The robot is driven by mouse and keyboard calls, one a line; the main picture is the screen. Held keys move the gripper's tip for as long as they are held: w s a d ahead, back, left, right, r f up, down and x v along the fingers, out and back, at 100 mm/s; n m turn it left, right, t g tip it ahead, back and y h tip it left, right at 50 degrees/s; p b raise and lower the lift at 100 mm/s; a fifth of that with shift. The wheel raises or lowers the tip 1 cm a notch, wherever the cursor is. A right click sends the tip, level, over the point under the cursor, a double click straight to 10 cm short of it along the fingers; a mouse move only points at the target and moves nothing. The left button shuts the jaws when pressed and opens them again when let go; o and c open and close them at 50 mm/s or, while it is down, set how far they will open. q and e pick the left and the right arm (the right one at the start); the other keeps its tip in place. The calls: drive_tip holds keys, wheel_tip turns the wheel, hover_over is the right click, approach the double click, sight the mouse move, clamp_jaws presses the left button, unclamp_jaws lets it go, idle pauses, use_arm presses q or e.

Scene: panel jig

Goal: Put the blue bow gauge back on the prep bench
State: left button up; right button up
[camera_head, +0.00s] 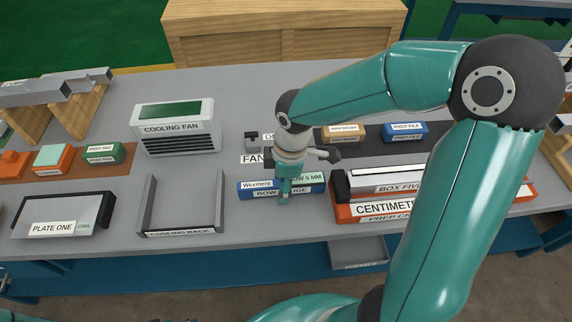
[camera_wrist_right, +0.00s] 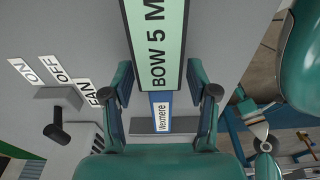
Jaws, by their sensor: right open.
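The blue bow gauge (camera_head: 247,188) is a long bar with a "BOW GAUGE" front label, a "Wexmere" label and a green "BOW 5 MM" label on top. It appears to lie flat near the front edge of the grey bench (camera_head: 235,80). My right gripper (camera_head: 284,194) is over its middle and hides part of it. In the right wrist view the gauge (camera_wrist_right: 156,50) runs between the two open fingers (camera_wrist_right: 161,108). A gap shows on each side by the fingertips. My left gripper is not in view.
The cooling rack (camera_head: 149,205) stands left of the gauge, and an orange-based "CENTIMETER" box (camera_head: 345,212) lies close on its right. A cooling fan (camera_head: 177,128) and its switch (camera_head: 251,141) stand behind. Plate one (camera_head: 62,214) is at far left. A grey tray (camera_head: 358,252) sits below the front edge.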

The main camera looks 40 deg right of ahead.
drive_tip(key=r, duration=0.7)
drive_tip(key=d+r+p, duration=0.1)
drive_tip(key=r, duration=0.3)
drive_tip(key=shift+s+r, duration=0.15)
drive_tip(key=shift+s, duration=0.25)
